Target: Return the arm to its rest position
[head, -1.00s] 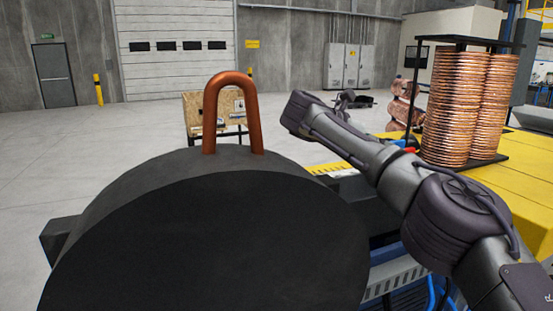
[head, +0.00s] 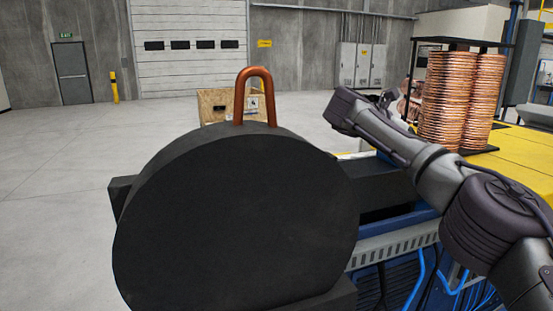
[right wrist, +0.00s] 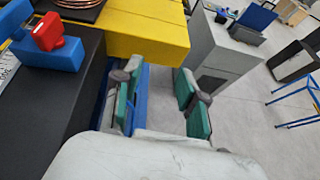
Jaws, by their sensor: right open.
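A U-shaped copper tube (head: 254,72) stands upright, bend up, at the top of a large black round disc (head: 235,220) in the head view. Its lower ends are hidden by the disc. My right arm comes in from the right in the head view. Its gripper (head: 388,97) is partly hidden behind the wrist, well to the right of the tube and apart from it. In the right wrist view the right gripper (right wrist: 160,100) has its green-padded fingers wide apart with nothing between them. My left gripper is in neither current view.
Stacked copper coils (head: 462,100) stand on a yellow-topped surface (head: 510,150) at the right. A wooden crate (head: 215,103) is behind the tube. In the right wrist view, a blue block with a red part (right wrist: 48,32) lies left, and a grey cabinet (right wrist: 225,65) stands ahead.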

